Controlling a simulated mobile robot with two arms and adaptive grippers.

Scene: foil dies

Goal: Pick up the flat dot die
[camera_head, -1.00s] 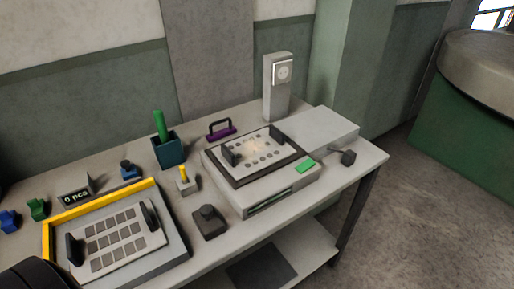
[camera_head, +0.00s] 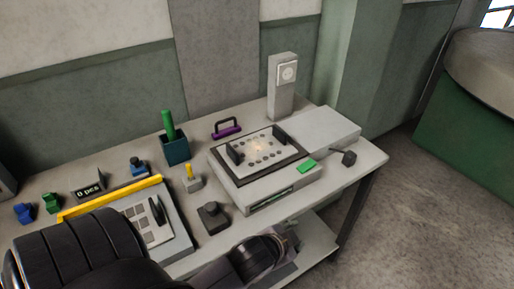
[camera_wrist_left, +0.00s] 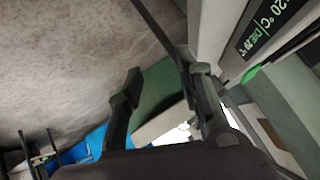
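A pale plate with dark dots, the dot die (camera_head: 258,149), lies flat in a dark frame on top of the grey press (camera_head: 270,193). It has a black upright grip at each end. My left arm reaches in from the lower left. My left gripper (camera_head: 290,240) is by the table's front edge, below and in front of the press, apart from the die. In the left wrist view its two fingers (camera_wrist_left: 164,72) are spread with nothing between them. The press's display shows at upper right there; the die does not. My right gripper is not in view.
A plate with square marks (camera_head: 140,222) lies in a yellow-edged tray (camera_head: 112,198), partly hidden by my arm. A purple handle (camera_head: 227,128), a teal cup (camera_head: 175,149), a grey post (camera_head: 282,88) and a dark knob block (camera_head: 212,217) stand around the press.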

